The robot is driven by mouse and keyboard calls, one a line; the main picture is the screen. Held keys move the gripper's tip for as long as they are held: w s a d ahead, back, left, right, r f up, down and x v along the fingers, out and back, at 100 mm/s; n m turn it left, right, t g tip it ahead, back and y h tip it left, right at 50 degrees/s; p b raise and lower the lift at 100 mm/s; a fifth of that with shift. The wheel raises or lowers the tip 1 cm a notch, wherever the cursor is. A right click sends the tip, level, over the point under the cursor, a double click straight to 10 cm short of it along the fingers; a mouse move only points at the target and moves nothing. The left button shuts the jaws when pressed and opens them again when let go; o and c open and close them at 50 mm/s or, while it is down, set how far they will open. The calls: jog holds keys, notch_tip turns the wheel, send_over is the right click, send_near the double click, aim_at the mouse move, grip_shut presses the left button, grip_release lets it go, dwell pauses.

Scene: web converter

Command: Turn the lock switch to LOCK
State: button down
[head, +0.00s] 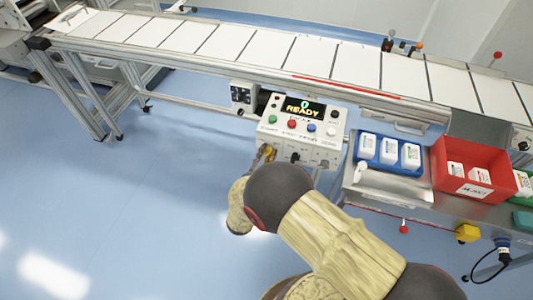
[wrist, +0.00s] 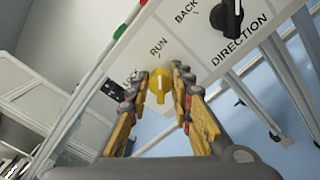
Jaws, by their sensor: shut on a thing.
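The lock switch is a small yellow knob (wrist: 160,84) with a pale pointer mark, on the white face of the control box. In the wrist view the word RUN is printed just above it. In the head view my gripper (head: 266,153) is at the lower left of the control box (head: 318,148), whose screen reads READY. My arm hides part of the area below.
A black DIRECTION knob (wrist: 229,18) is right of the switch. A blue tray (head: 365,151) with white bottles and a red bin (head: 445,155) stand on a metal shelf to the right. The conveyor (head: 230,40) runs behind. The blue floor at left is clear.

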jog(key=shift+n, duration=0.3)
jog(key=n+p, duration=0.3)
jog(key=n, duration=0.1)
jog(key=shift+r+p, duration=0.1)
jog(key=shift+p, duration=0.2)
jog(key=n+p, duration=0.2)
jog(key=n, duration=0.2)
jog(key=shift+n+p, duration=0.4)
jog(key=n+p, duration=0.2)
jog(key=n, duration=0.2)
jog(key=shift+a+p, duration=0.15)
jog(key=shift+p, duration=0.2)
jog(key=shift+n+p, duration=0.95)
jog(key=shift+n, duration=1.25)
jog(key=c, duration=1.6)
grip_release()
